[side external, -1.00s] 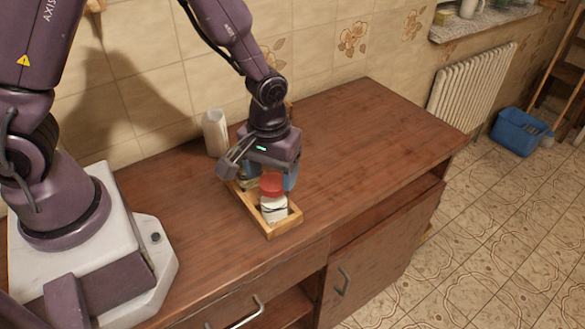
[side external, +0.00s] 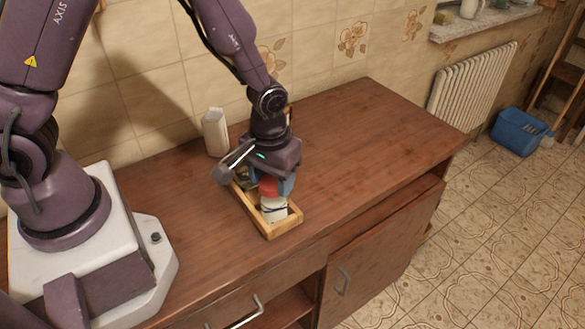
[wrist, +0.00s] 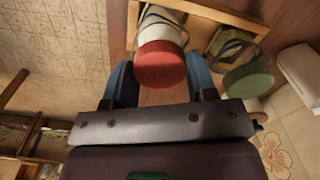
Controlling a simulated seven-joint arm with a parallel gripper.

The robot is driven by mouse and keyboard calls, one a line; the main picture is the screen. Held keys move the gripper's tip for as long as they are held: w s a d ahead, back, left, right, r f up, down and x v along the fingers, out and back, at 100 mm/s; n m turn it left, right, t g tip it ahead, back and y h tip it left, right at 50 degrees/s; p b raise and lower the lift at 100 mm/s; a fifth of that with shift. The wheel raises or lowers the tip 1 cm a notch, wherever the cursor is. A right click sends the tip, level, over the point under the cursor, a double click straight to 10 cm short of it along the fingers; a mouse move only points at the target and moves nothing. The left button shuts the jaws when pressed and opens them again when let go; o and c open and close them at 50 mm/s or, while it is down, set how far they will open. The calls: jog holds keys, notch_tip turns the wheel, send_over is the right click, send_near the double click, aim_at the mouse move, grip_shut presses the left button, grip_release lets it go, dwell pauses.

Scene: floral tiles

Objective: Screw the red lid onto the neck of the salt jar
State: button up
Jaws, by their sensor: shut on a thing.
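The red lid (side external: 268,187) is between the blue fingers of my gripper (side external: 271,184), which is shut on it. The wrist view shows the lid (wrist: 160,66) from above, with one finger of my gripper (wrist: 160,76) on each side. The salt jar (side external: 274,210) is white and stands upright in the front end of a wooden tray (side external: 286,226). The lid is right over the jar's top, and the jar (wrist: 160,25) shows just beyond it in the wrist view. I cannot tell whether the lid is seated on the neck, which is hidden.
A glass jar with a green lid (wrist: 248,82) stands beside the salt jar, in the tray's back part. The wooden counter (side external: 350,140) is clear to the right.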

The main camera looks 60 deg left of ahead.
jog(key=m, duration=0.3)
jog(key=shift+m, duration=0.4)
jog(key=shift+m, duration=0.4)
jog(key=m, duration=0.4)
jog(key=o, duration=0.5)
jog(key=shift+o, duration=0.2)
jog(key=shift+r, duration=0.1)
